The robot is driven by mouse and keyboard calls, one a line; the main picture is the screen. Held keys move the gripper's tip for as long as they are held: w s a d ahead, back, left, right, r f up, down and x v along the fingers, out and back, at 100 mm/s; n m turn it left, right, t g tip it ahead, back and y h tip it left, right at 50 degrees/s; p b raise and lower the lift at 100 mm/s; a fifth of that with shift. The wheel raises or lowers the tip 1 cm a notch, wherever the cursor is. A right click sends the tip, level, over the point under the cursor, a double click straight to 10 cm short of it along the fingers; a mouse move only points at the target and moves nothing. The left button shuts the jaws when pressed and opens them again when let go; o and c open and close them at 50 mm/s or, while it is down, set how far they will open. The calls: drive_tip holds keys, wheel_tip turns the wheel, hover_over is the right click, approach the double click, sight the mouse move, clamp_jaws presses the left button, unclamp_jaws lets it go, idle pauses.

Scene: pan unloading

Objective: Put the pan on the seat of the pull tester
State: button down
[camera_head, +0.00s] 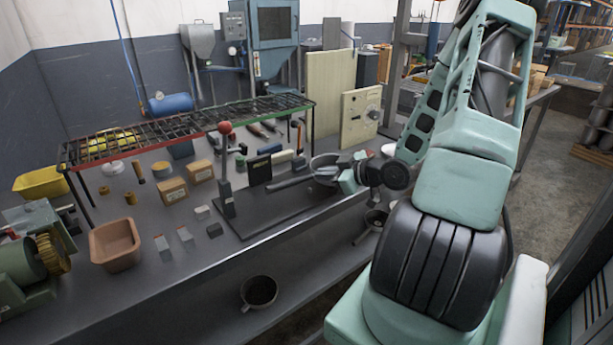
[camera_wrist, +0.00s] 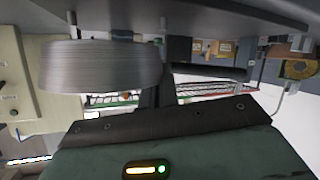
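The grey metal pan (camera_head: 325,163) is at the right end of the dark base plate in the head view, with its dark handle (camera_head: 288,182) pointing left. Its brushed side (camera_wrist: 100,66) fills the left of the wrist view. A dark post (camera_head: 226,180) with a red ball on top stands at the plate's left; it looks like the pull tester. I cannot make out its seat clearly. My gripper (camera_head: 345,178) is at the pan's right side, very close to it. Its fingers are dark and partly hidden, so I cannot tell whether they grip the pan.
A wire rack (camera_head: 190,128) on legs runs along the back of the bench. Boxes (camera_head: 171,190), a terracotta bin (camera_head: 115,243) and a green machine (camera_head: 30,262) stand to the left. A pot (camera_head: 259,292) is on the lower shelf. Cream panels (camera_head: 360,116) stand behind my gripper.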

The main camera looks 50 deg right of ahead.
hover_over(307, 190)
drive_tip(key=shift+a+p, duration=0.1)
drive_tip(key=shift+p, duration=0.3)
drive_tip(key=shift+f+p, duration=0.3)
drive_tip(key=shift+f, duration=1.4)
drive_tip(key=shift+f, duration=0.1)
drive_tip(key=shift+f, duration=0.15)
drive_tip(key=c, duration=1.7)
unclamp_jaws()
